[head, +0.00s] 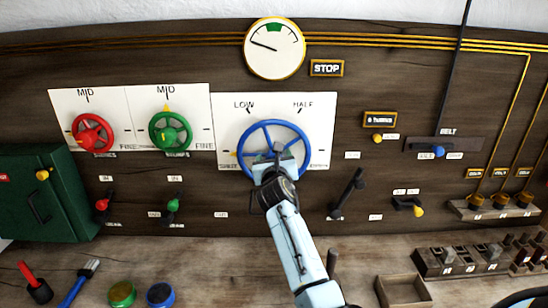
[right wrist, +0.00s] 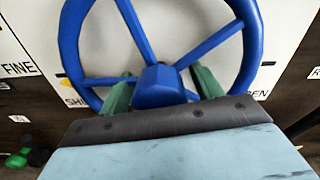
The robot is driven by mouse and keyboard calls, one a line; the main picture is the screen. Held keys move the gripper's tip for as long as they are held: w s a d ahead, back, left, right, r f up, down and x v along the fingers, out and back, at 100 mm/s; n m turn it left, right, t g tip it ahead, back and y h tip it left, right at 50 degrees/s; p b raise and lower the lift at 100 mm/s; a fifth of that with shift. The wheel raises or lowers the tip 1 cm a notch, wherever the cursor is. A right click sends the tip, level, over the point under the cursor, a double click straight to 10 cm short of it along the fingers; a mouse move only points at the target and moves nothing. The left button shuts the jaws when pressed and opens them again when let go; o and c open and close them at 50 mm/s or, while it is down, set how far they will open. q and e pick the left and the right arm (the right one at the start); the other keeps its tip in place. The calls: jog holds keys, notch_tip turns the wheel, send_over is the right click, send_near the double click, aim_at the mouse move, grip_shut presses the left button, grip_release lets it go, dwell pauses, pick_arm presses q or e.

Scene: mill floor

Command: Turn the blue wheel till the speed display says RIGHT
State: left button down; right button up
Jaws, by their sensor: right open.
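The blue wheel (head: 302,133) is mounted on a white panel (head: 322,106) marked LOW and HALF, with a yellow mark at its left by the lower-left label. My right gripper (head: 276,153) is at the wheel's hub. In the right wrist view the blue wheel (right wrist: 72,42) fills the top, and the open green fingers of my right gripper (right wrist: 163,84) stand on either side of the hub; whether they touch it I cannot tell. The display (head: 327,68) beside the round gauge (head: 274,60) reads STOP. The gauge needle points left, away from the green band. My left gripper is not in view.
Red (head: 78,132) and green (head: 184,133) wheels are at left, both marked MID. A black lever (head: 349,188) stands close right of my arm. A green cabinet (head: 60,185) is far left. Tools, pots and an open box (head: 404,292) lie on the bench below.

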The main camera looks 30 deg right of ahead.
jog(key=c, duration=1)
jog(key=shift+m, duration=1.3)
jog(key=m, duration=0.2)
jog(key=shift+m, duration=0.3)
jog(key=m, duration=0.6)
jog(key=shift+m, duration=0.3)
jog(key=shift+b, duration=0.3)
